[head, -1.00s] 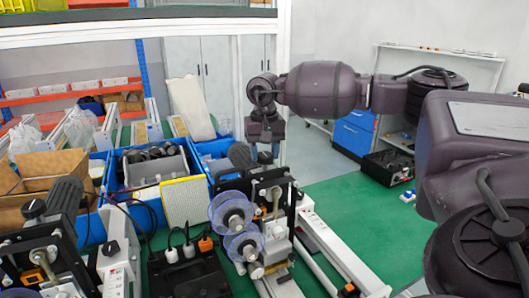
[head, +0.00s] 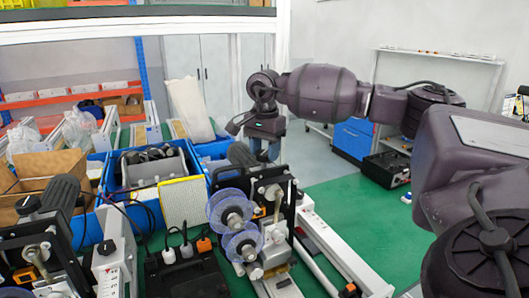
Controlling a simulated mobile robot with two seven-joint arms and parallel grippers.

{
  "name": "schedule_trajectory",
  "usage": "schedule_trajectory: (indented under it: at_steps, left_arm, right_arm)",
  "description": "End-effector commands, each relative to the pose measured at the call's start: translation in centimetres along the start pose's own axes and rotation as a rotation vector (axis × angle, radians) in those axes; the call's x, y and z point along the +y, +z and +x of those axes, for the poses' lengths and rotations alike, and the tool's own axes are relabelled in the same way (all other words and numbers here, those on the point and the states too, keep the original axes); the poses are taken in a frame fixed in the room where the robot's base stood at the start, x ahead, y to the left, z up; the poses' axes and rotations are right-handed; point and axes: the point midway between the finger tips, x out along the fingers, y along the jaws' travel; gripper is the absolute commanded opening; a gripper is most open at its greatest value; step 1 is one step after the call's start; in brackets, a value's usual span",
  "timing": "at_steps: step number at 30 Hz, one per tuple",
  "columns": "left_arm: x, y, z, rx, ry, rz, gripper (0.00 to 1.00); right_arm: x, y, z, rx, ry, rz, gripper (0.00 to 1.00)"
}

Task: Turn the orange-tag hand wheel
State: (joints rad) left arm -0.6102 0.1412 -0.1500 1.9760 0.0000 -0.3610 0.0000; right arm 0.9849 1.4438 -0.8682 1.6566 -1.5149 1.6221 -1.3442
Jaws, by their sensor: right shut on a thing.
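My right gripper (head: 266,150) points down behind the black coder machine (head: 262,178) in the middle of the head view. Its fingers are shut on what I take to be the orange-tag hand wheel. The wheel and its tag are hidden or too small to make out there. The coder carries two clear blue reels (head: 232,212) on its front. My left gripper is not in view.
Another coder (head: 40,245) stands at the lower left. Blue bins (head: 150,205), one holding a grey box, stand behind. A black box with plugs (head: 185,272) lies at the front.

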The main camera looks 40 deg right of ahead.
Motion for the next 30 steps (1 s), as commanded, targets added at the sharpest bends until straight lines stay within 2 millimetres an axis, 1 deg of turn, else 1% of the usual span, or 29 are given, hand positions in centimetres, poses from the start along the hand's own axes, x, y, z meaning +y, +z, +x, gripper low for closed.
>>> schedule_trajectory:
  at_steps: [30]
  left_arm:
    - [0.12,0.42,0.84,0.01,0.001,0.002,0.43]
  right_arm:
    - [0.22,0.1,-0.05,0.0,-0.003,0.966,0.23]
